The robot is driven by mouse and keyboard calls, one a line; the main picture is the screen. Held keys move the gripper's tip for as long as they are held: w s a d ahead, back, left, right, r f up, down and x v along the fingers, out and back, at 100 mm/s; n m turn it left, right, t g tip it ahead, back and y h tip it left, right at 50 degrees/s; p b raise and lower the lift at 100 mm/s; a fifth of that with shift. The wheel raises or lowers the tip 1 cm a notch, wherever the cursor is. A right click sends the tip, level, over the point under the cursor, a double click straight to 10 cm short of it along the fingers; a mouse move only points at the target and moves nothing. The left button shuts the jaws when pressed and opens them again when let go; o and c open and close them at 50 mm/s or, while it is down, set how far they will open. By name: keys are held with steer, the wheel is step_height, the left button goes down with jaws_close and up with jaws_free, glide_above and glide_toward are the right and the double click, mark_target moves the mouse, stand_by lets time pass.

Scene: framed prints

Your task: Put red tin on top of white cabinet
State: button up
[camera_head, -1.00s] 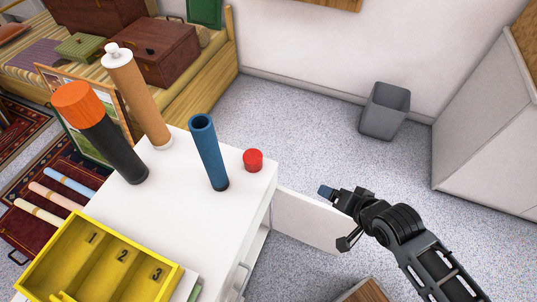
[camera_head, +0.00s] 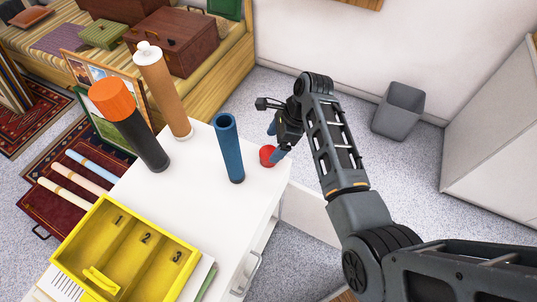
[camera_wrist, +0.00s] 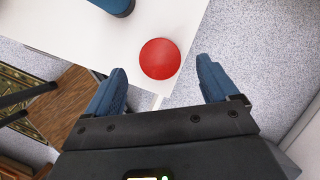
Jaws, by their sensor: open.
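The red tin (camera_head: 267,156) stands on the top of the white cabinet (camera_head: 205,203), near its far right corner. My gripper (camera_head: 276,142) is at that corner, right beside the tin, and hides part of it. In the wrist view the tin's round red top (camera_wrist: 160,58) lies between the directions of the two blue fingers, slightly ahead of their tips. The gripper (camera_wrist: 160,68) is open with nothing held. I cannot tell whether a finger touches the tin.
A blue tube (camera_head: 229,150) stands upright left of the tin. An orange-capped black tube (camera_head: 130,125) and a brown tube (camera_head: 163,92) stand farther left. A yellow compartment tray (camera_head: 125,250) is at the front. A white cabinet door (camera_head: 308,215) hangs open at right.

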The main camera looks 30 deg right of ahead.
mark_target(270, 152)
steer(key=x, duration=0.6)
steer(key=shift+s+d+f, duration=0.1)
steer(key=shift+d+f, duration=0.05)
steer(key=shift+f, duration=0.3)
steer(key=shift+c, duration=0.3)
steer(key=c, duration=1.2)
steer(key=shift+r, duration=0.15)
